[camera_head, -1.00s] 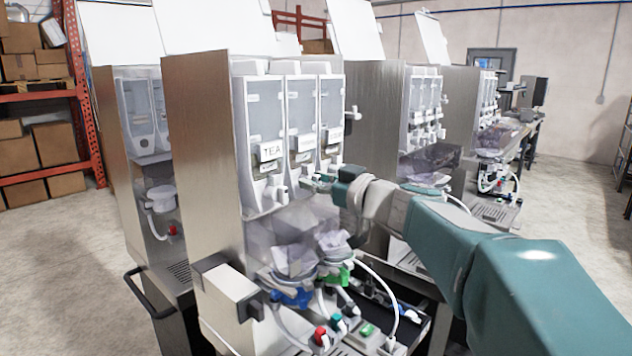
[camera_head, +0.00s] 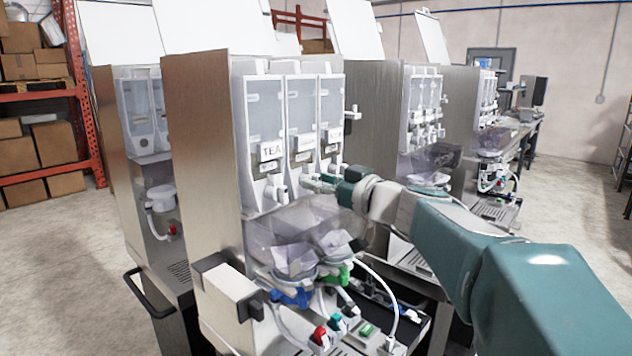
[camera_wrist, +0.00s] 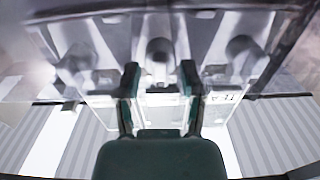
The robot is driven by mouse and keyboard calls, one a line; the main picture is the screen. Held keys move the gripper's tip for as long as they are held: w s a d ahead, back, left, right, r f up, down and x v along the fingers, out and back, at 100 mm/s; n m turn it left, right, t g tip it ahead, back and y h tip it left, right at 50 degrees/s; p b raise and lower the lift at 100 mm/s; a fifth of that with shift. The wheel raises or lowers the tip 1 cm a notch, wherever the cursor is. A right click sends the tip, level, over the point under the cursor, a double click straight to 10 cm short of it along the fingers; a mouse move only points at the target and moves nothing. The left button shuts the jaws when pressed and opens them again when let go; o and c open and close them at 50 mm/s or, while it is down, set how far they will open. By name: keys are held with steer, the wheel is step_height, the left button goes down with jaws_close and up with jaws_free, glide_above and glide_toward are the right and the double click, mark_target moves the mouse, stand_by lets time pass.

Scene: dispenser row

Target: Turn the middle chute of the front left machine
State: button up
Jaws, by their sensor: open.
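The front left machine (camera_head: 200,150) is a tall metal cabinet with three clear canisters side by side, the left one labelled TEA. The middle canister (camera_head: 301,110) has a white label, and its chute lies low on its front, partly hidden by my gripper in the head view. My gripper (camera_head: 318,184) is at chute height in front of the canisters. In the wrist view my gripper (camera_wrist: 160,80) is open, with a finger on either side of a pale rounded chute (camera_wrist: 158,52). I cannot tell whether the fingers touch it.
Clear mixing bowls (camera_head: 295,225) sit just below the chutes, with hoses and coloured taps (camera_head: 320,335) under them. More machines (camera_head: 420,110) stand to the right and behind. Other chutes (camera_wrist: 240,52) flank the fingers in the wrist view. Open floor (camera_head: 580,230) lies at right.

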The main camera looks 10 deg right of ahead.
steer(key=v, duration=1.1)
steer(key=shift+f, duration=0.1)
steer(key=s+a+f+g, duration=0.1)
steer(key=a+f+g, duration=0.1)
steer(key=a+f, duration=0.1)
steer(key=s+a+f+m+g, duration=0.1)
steer(key=a+f, duration=0.1)
steer(key=shift+s+a, duration=0.15)
steer(key=shift+s, duration=0.2)
steer(key=s+a+f+m+g+h, duration=0.25)
steer(key=s+a+f+g, duration=0.2)
steer(key=s+f, duration=0.3)
steer(key=s+d+f+m+g+h, duration=0.2)
steer(key=s+d+f+m+h, duration=0.1)
steer(key=s+f+h, duration=0.4)
steer(key=shift+s+f, duration=1.15)
steer(key=shift+f, duration=0.6)
steer(key=shift+h, duration=0.25)
